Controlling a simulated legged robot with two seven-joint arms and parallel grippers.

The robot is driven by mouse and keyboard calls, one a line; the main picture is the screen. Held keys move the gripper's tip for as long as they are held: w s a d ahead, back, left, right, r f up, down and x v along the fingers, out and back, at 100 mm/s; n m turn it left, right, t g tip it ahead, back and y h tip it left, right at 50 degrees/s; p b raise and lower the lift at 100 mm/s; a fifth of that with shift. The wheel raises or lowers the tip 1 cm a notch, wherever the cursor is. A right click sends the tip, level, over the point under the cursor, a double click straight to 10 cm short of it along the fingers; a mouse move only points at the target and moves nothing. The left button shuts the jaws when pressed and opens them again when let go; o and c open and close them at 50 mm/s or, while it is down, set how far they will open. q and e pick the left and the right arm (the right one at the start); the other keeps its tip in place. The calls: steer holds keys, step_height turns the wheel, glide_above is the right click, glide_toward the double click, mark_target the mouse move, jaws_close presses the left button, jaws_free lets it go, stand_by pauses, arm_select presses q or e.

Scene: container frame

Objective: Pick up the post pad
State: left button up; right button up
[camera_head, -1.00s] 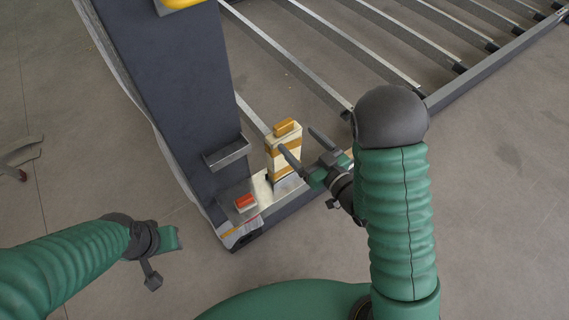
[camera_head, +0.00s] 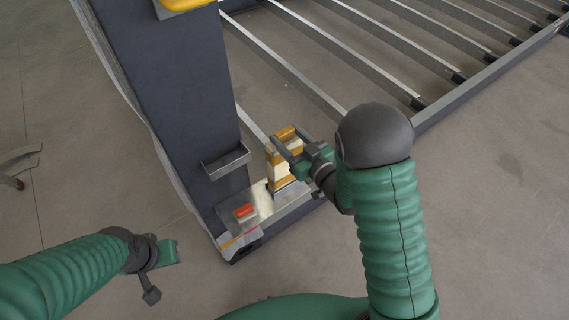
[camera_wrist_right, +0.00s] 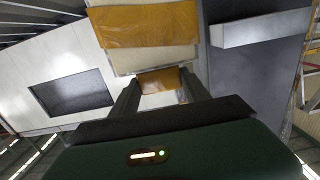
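The post pad (camera_head: 283,172), a cream block with yellow-orange bands and a small orange grip on top, stands upright on the metal base beside the dark post. My right gripper (camera_head: 291,141) is at its upper part, one finger on each side of the orange grip. In the right wrist view, the orange grip (camera_wrist_right: 159,79) shows between the two spread fingers, and the pad's banded body (camera_wrist_right: 150,32) is beyond. Contact cannot be made out. My left gripper (camera_head: 160,270) is open and empty at lower left, away from the pad.
The dark post (camera_head: 165,90) rises left of the pad, with a small metal ledge (camera_head: 226,161). A red block (camera_head: 244,210) sits on the base plate near the post's foot. Metal slats (camera_head: 330,50) run behind. The floor at right is clear.

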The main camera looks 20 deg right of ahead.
jaws_close()
steer(key=shift+r, duration=0.1)
